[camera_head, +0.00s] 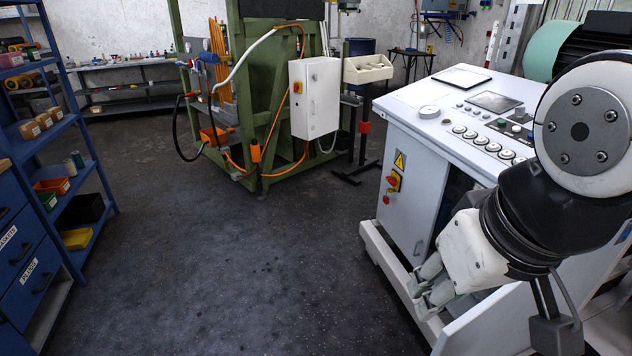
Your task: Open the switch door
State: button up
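A white switch box (314,97) with a closed front door hangs on the green frame in the middle distance. A small red and yellow switch sits on its left part. A white machine cabinet (410,192) stands nearer on the right, with a red and yellow rotary switch (393,182) and a yellow warning sign (400,160) on its closed front panel. My gripper (420,287) hangs low at the right, in front of the cabinet's lower part and well away from the switch box. Nothing shows in it. Its finger gap is too unclear to judge.
A green metal frame (262,168) with orange hoses stands in the middle. Blue shelves (60,140) with bins line the left. A stand with a beige tray (367,70) is right of the switch box. The dark floor (240,260) is clear in front.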

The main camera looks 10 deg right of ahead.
aim_at(421, 172)
jog(key=i+j+u, duration=0.15)
jog(key=u, duration=0.2)
jog(key=i+u, duration=0.5)
jog(key=i, duration=0.5)
jog(key=i+z, duration=0.25)
jog(key=i+j+z, duration=0.2)
jog(key=i, duration=0.25)
jog(key=i+j+z, duration=0.15)
jog(key=i+z, duration=0.15)
jog(key=z, duration=0.15)
jog(key=i+j+z, duration=0.25)
jog(key=z, duration=0.2)
jog(key=i+j+z, duration=0.2)
jog(key=z, duration=0.25)
jog(key=i+j+z, duration=0.1)
jog(key=j, duration=0.15)
jog(key=j+z, duration=0.1)
jog(key=j, duration=0.15)
jog(key=i, duration=0.05)
